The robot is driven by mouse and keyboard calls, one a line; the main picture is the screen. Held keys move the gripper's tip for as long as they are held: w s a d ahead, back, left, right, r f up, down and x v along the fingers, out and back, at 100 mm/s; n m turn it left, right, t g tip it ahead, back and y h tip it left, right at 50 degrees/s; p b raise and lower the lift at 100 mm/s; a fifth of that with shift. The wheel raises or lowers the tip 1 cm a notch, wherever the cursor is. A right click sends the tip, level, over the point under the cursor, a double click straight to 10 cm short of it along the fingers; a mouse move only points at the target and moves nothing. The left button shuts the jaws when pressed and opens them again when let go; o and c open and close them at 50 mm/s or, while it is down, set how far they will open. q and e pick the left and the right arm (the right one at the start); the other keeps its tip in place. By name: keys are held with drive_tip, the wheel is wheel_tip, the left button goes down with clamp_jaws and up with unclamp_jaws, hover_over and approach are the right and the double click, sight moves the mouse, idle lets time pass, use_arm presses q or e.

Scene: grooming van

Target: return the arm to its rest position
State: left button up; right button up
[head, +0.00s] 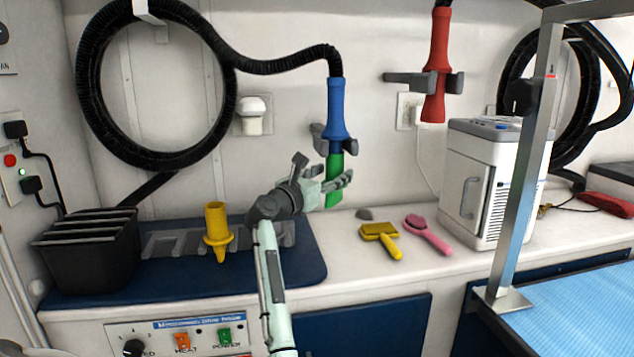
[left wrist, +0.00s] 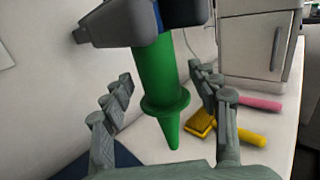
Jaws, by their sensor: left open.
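My left gripper (head: 328,181) is open, its arm reaching up from the bottom of the head view. In the left wrist view, its fingers (left wrist: 165,92) stand apart on either side of a green nozzle (left wrist: 158,70), with gaps between fingers and nozzle. The green nozzle (head: 334,165) is on the lower end of a blue dryer handpiece (head: 336,110), which hangs upright in a grey wall holder (head: 319,136). The gripper hides part of the nozzle in the head view. My right gripper is not in view.
A yellow nozzle (head: 217,232) stands on the blue mat (head: 190,274), beside a black bin (head: 92,250). A yellow brush (head: 382,238) and pink brush (head: 428,234) lie on the counter. A white appliance (head: 486,180) and metal post (head: 524,180) stand right. A red handpiece (head: 437,65) hangs above.

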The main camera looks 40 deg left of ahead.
use_arm(q)
drive_tip(key=s, duration=1)
drive_tip(key=shift+d+f, duration=0.25)
drive_tip(key=shift+d, duration=0.1)
drive_tip(key=w, duration=0.8)
drive_tip(key=w+a, duration=0.1)
drive_tip(key=w, duration=0.3)
drive_tip(key=shift+r, duration=0.35)
drive_tip(key=shift+d+f, duration=0.1)
drive_tip(key=shift+f, duration=0.15)
drive_tip(key=shift+s+r, duration=0.1)
drive_tip(key=shift+s, duration=0.05)
